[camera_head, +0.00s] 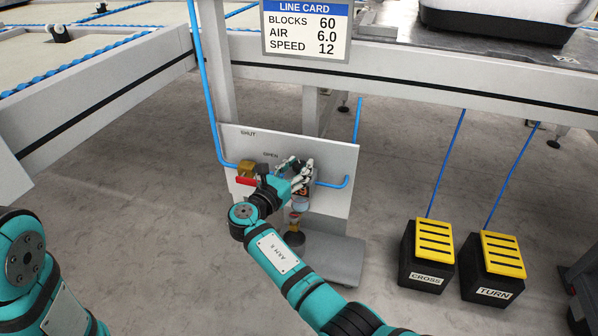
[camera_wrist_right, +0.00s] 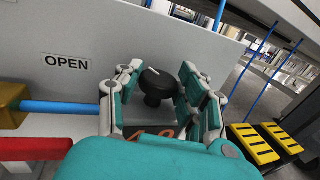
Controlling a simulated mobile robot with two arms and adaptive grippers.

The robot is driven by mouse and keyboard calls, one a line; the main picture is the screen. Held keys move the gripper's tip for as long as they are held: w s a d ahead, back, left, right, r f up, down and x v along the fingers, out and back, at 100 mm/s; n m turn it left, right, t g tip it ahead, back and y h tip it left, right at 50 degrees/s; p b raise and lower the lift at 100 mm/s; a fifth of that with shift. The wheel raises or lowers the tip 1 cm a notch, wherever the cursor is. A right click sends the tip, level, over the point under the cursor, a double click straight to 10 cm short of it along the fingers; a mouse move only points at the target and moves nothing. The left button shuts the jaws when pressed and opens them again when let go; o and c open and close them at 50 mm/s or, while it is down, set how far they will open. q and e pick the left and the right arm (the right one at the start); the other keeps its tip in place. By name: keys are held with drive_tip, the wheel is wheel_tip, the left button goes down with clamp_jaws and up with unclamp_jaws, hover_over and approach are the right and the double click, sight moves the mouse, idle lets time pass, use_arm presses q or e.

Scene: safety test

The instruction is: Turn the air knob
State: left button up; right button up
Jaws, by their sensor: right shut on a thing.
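The black air knob (camera_wrist_right: 157,84) with a white mark stands out from a light grey panel (camera_wrist_right: 62,25). My right gripper (camera_head: 299,172) is at the panel in the head view and hides most of the knob there. In the right wrist view its fingers (camera_wrist_right: 152,92) sit on both sides of the knob, shut on it. An orange readout (camera_wrist_right: 152,131) below the knob is partly hidden by the gripper, so I cannot read it surely. The line card (camera_head: 306,28) reads BLOCKS 60, AIR 6.0, SPEED 12. My left gripper is out of view.
A brass valve (camera_head: 246,167) with a red lever (camera_head: 245,181) is left of my right gripper, near the OPEN and SHUT labels. A blue pipe (camera_head: 205,85) runs down to it. CROSS (camera_head: 427,280) and TURN (camera_head: 493,292) pedals stand on the floor at right.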

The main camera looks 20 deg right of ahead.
sight(297, 166)
drive_tip(key=m+g+h+b, duration=0.2)
drive_tip(key=g+b, duration=0.1)
drive_tip(key=shift+w+a+f, duration=0.1)
drive_tip(key=shift+w+f, duration=0.05)
drive_tip(key=shift+f, duration=0.05)
drive_tip(key=m+g+h+b, duration=0.1)
drive_tip(key=m+g+b, duration=0.1)
drive_tip(key=b, duration=0.1)
drive_tip(key=shift+r, duration=0.1)
drive_tip(key=shift+g, duration=0.5)
drive_tip(key=o, duration=0.9)
drive_tip(key=shift+c, duration=0.2)
drive_tip(key=shift+r, duration=0.15)
wheel_tip(297, 166, up, 10)
drive_tip(key=shift+f, duration=0.1)
